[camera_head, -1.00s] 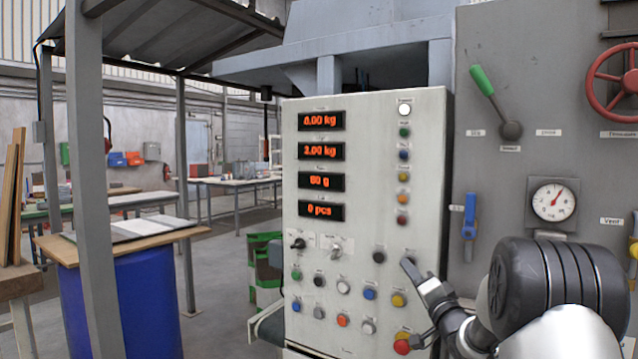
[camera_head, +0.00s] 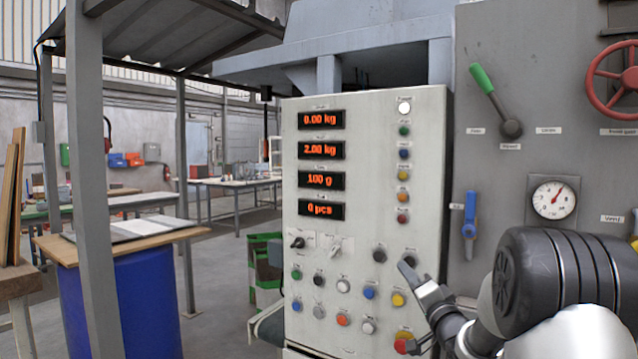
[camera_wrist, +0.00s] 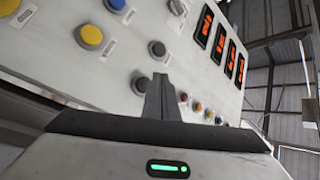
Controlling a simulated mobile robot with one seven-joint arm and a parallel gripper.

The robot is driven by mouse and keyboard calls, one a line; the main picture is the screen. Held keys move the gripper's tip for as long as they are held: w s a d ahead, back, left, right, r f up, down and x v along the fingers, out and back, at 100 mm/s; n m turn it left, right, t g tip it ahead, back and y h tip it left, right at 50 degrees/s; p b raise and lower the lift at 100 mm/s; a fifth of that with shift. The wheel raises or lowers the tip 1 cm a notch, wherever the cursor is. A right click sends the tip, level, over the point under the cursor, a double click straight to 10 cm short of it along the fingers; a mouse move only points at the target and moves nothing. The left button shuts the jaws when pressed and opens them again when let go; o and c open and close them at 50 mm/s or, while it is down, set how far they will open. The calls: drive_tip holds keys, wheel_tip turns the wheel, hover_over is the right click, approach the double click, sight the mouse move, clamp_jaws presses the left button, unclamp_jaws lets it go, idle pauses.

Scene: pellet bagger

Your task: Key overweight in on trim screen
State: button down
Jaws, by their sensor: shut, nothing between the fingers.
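The pale control panel (camera_head: 360,150) carries a column of red-lit displays. The top display (camera_head: 320,120) reads 0.00 kg, the second (camera_head: 320,150) 2.00 kg, the third (camera_head: 321,181) 100 g and the bottom (camera_head: 321,210) 0 pcs. Their labels are too small to read, so I cannot tell which is the trim screen. My gripper (camera_head: 407,267) is shut and empty, its tip at the right one of two dark buttons (camera_head: 411,256). The left dark button (camera_head: 379,255) is clear of it. In the wrist view the closed fingers (camera_wrist: 160,97) overlap a dark button (camera_wrist: 139,84); contact is unclear.
Below are a blue button (camera_head: 369,292), a yellow button (camera_head: 398,299) and a red stop button (camera_head: 401,345), close under my gripper. Two selector switches (camera_head: 298,243) sit on the left. A green-handled lever (camera_head: 483,79), gauge (camera_head: 553,199) and red handwheel (camera_head: 613,80) are right.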

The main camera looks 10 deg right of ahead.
drive_tip(key=shift+s+a+b, duration=0.25)
drive_tip(key=shift+s+a, duration=0.5)
drive_tip(key=shift+s, duration=0.2)
drive_tip(key=shift+s+a+b, duration=0.2)
drive_tip(key=shift+s+a, duration=0.5)
drive_tip(key=shift+s, duration=0.25)
idle(0.9)
